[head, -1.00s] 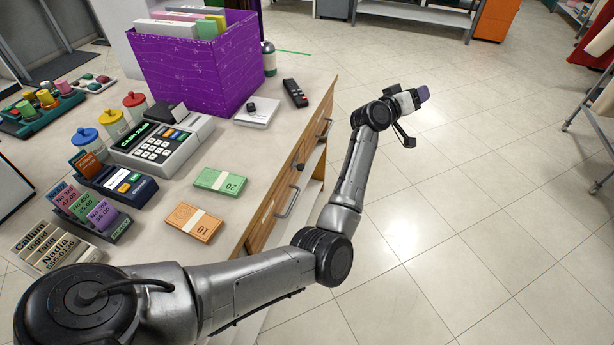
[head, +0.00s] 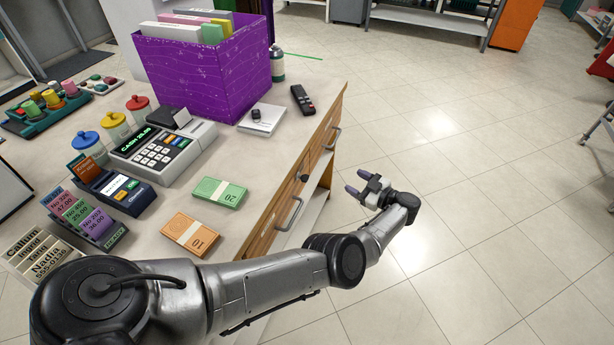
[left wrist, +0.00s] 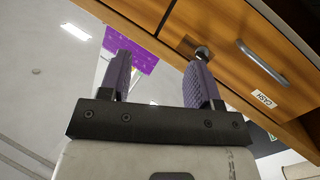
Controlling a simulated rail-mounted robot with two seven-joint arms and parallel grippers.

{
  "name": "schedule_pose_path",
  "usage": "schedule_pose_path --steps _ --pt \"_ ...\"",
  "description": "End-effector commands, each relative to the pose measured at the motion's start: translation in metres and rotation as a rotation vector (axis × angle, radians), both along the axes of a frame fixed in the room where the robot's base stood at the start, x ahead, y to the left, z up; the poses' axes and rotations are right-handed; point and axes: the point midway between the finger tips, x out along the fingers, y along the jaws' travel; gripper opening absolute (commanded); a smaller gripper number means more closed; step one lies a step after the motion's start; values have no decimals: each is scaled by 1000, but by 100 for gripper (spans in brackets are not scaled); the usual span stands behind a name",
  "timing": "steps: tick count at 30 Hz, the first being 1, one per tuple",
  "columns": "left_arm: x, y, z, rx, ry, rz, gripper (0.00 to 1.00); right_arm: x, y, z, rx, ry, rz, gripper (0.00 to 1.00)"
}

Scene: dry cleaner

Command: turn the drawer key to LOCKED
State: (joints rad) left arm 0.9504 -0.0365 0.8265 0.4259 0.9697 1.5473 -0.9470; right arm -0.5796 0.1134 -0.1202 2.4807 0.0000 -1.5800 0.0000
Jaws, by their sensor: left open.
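The wooden cash drawer (head: 270,232) is in the counter's side and looks closed. Its dark key (head: 304,178) stands out from the drawer front beside the metal handle (head: 290,214). In the left wrist view the key (left wrist: 202,50) shows just beyond the right-hand finger, which partly covers it. I cannot read which way the key is turned, nor any LOCKED mark. My left gripper (head: 355,182) is open and empty, its purple fingers pointing toward the drawer front, a short way off and not touching. My right gripper is not in view.
The counter (head: 265,165) bears a purple box (head: 205,75), a cash register (head: 160,145), a card terminal (head: 118,190), banknote bundles (head: 219,192) and a remote (head: 302,99). The floor right of the counter is clear.

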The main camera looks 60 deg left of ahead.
Motion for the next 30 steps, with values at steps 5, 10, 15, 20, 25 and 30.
schedule_pose_path --steps 5,10,15,20,25,30 --pt "-37 -15 10 -6 165 237 57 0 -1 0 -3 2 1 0" --pt "-52 -25 17 -32 285 344 57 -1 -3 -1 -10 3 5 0" --pt "-57 -19 18 -53 327 339 57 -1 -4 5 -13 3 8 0" --pt "-71 -1 21 -52 327 339 57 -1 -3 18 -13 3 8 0" --pt "-90 26 18 -52 325 340 57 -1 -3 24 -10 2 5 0" --pt "-108 50 17 -51 325 339 57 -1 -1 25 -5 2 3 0"
